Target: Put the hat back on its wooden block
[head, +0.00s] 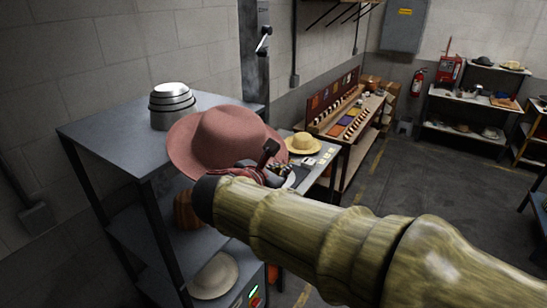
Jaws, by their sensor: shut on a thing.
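A dusty-pink wide-brimmed hat (222,136) is upright, crown up, in front of the grey metal shelf unit's top. My gripper (268,158) is at the hat's right front brim, shut on it; the fingertips are small and partly hidden. My arm, in a yellowish cover, reaches in from the lower right and hides what lies below the hat on that side. A brown ribbed rounded object (184,212) shows on a shelf below the hat; I cannot tell whether it is the wooden block.
A pale hat (213,276) lies lower down. A straw hat (302,143) sits on a table behind my gripper. A workbench (345,140) runs along the wall. Open floor (440,190) lies to the right.

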